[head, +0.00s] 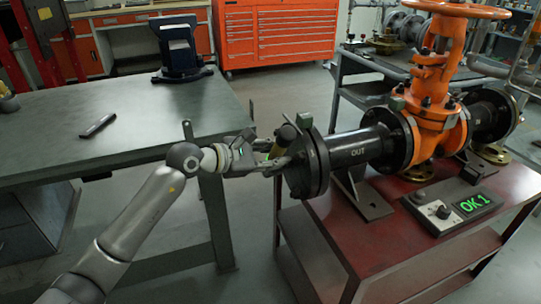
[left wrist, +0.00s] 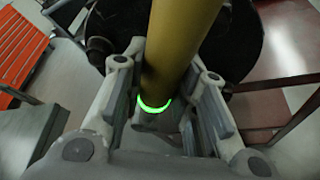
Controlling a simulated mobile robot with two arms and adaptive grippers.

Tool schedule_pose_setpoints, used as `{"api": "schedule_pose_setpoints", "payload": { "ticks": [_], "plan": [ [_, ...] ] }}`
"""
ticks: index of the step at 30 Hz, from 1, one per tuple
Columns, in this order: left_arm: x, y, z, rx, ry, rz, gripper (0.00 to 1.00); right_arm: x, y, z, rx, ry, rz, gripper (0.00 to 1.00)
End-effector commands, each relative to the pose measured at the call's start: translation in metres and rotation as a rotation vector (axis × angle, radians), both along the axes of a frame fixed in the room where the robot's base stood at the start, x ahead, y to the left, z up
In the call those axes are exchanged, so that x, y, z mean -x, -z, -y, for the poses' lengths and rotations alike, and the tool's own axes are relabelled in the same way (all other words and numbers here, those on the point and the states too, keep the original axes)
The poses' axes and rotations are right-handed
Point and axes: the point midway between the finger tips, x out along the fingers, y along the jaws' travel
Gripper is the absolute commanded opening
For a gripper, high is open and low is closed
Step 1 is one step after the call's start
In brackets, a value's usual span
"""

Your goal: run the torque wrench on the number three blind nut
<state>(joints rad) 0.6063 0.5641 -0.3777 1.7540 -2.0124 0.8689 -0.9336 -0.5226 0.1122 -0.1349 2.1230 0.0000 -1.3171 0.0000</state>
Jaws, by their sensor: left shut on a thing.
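My left gripper (head: 279,160) is shut on the yellow torque wrench (head: 286,136), beside the dark blind flange (head: 319,168) at the pipe's OUT end. In the left wrist view the yellow wrench body (left wrist: 180,40) runs between the fingers (left wrist: 172,98), with a green lit ring (left wrist: 153,106) around it. The flange (left wrist: 240,45) lies behind it, with dark nuts near its rim. Whether the wrench's socket sits on a nut is hidden, and I cannot tell which nut is number three. My right gripper is not in view.
The orange gate valve (head: 434,120) and black pipe (head: 358,148) stand on a red bench (head: 405,245). A display box (head: 470,203) there reads "OK 1" in green. A green-grey table (head: 60,150) at left holds a dark flat item (head: 98,125) and a dark stand (head: 180,55).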

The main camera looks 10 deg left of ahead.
Motion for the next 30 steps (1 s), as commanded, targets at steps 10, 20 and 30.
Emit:
{"api": "schedule_pose_setpoints", "payload": {
  "ticks": [10,20,30],
  "plan": [
    [-0.001,-0.0043,0.0008,0.005,-0.001,0.009,0.0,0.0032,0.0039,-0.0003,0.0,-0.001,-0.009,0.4],
    [-0.002,-0.004,0.0021,0.003,0.0,0.008,0.0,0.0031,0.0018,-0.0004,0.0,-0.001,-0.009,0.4],
    [-0.0028,-0.0043,0.003,0.004,-0.001,0.008,0.0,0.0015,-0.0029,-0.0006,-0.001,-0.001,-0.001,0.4]
  ]
}}
